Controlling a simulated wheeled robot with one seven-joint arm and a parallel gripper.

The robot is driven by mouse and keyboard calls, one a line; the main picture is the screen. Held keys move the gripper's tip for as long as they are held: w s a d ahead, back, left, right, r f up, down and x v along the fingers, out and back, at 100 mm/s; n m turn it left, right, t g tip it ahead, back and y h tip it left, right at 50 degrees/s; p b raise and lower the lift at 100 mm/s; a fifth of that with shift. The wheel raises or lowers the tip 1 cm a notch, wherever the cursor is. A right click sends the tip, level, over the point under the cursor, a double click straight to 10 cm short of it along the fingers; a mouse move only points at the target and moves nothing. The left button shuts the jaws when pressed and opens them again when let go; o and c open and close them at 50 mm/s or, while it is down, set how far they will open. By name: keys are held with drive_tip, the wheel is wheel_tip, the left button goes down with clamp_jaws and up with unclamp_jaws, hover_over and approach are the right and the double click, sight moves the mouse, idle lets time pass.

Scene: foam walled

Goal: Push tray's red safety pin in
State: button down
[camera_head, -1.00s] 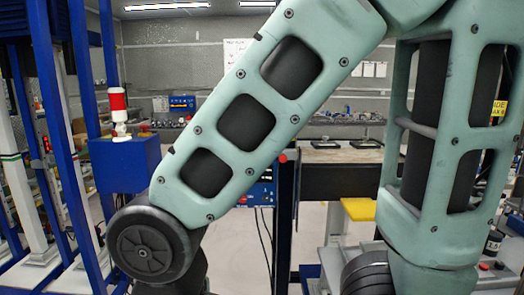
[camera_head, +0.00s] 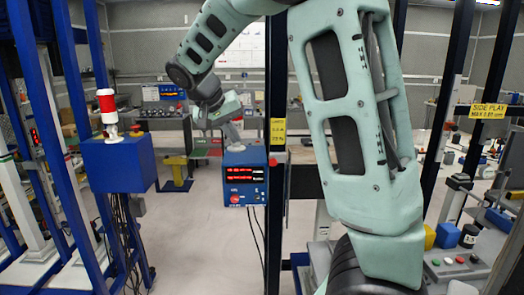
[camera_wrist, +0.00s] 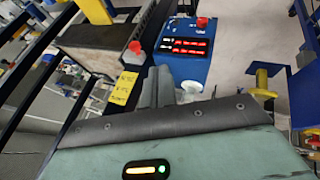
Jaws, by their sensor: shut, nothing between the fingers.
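A small red knob (camera_head: 272,161) sits on the dark post beside the blue control box (camera_head: 245,178) in the head view. A red knob (camera_wrist: 135,47) also shows in the wrist view, at the end of a dark beam left of the blue box (camera_wrist: 186,47). I cannot tell whether this is the tray's safety pin, and I cannot make out the tray.
The blue box has red displays and a red button (camera_head: 235,199). Yellow labels (camera_head: 278,131) hang on the post. A blue box with a red beacon (camera_head: 106,104) stands left among blue posts. Floor (camera_head: 195,235) is clear between. Benches stand at the back.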

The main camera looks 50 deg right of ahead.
drive_tip(key=shift+d+r, duration=0.1)
drive_tip(key=shift+d, duration=0.15)
drive_tip(key=s+d+f+p, duration=0.2)
drive_tip(key=d+f+p, duration=0.1)
drive_tip(key=d+f, duration=0.5)
drive_tip(key=shift+s+d+f+p, duration=0.3)
drive_tip(key=shift+f, duration=0.15)
